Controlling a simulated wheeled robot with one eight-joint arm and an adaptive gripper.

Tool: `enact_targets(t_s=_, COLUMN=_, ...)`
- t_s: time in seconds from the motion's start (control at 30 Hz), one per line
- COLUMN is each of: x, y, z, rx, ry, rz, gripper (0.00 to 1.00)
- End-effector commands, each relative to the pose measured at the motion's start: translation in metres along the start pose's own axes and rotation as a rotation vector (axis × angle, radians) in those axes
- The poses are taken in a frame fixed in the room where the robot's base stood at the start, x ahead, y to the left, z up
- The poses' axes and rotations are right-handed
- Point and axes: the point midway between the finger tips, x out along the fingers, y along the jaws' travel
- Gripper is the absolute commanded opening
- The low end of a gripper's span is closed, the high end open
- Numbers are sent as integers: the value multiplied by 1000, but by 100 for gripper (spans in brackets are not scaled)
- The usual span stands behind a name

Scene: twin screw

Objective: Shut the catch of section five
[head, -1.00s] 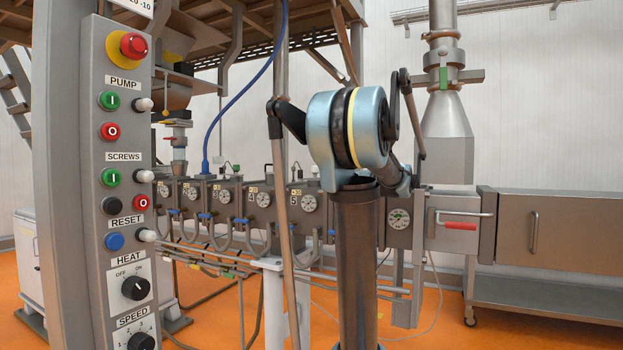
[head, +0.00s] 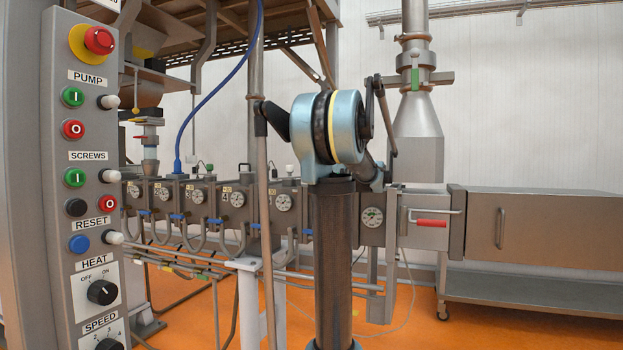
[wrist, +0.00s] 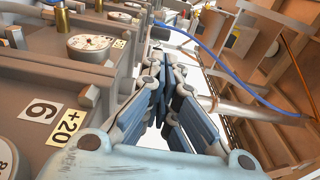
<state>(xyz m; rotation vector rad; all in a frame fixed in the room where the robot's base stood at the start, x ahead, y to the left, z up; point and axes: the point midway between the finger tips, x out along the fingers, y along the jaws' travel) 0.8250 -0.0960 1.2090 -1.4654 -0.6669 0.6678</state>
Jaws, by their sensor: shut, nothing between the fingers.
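The section five gauge (head: 284,201) is on the grey barrel row in the head view, just left of my arm. A small blue handle (head: 307,232) sits low beside my arm and is partly hidden; I cannot tell whether it is the catch of section five, or whether that catch is open. In the wrist view, my gripper (wrist: 163,75) is shut and empty, above and beside the barrel sections. My gripper is hidden behind my arm in the head view.
A button panel (head: 92,205) stands close at the left. Blue handles and curved hoses hang below the other sections. A blue cable (wrist: 240,75) and overhead framework are right of my gripper in the wrist view. A red-handled box (head: 430,223) is right of my arm.

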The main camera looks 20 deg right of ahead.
Motion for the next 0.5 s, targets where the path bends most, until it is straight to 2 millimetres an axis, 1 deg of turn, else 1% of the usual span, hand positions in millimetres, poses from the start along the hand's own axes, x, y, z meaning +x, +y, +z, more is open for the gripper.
enact_targets(t_s=0.03, x=9, y=0, z=1, rx=0, ry=-4, rz=0, gripper=0)
enact_targets(t_s=0.1, x=20, y=0, z=1, rx=0, ry=-4, rz=0, gripper=0)
enact_targets(t_s=0.5, x=82, y=0, z=1, rx=0, ry=-3, rz=0, gripper=0)
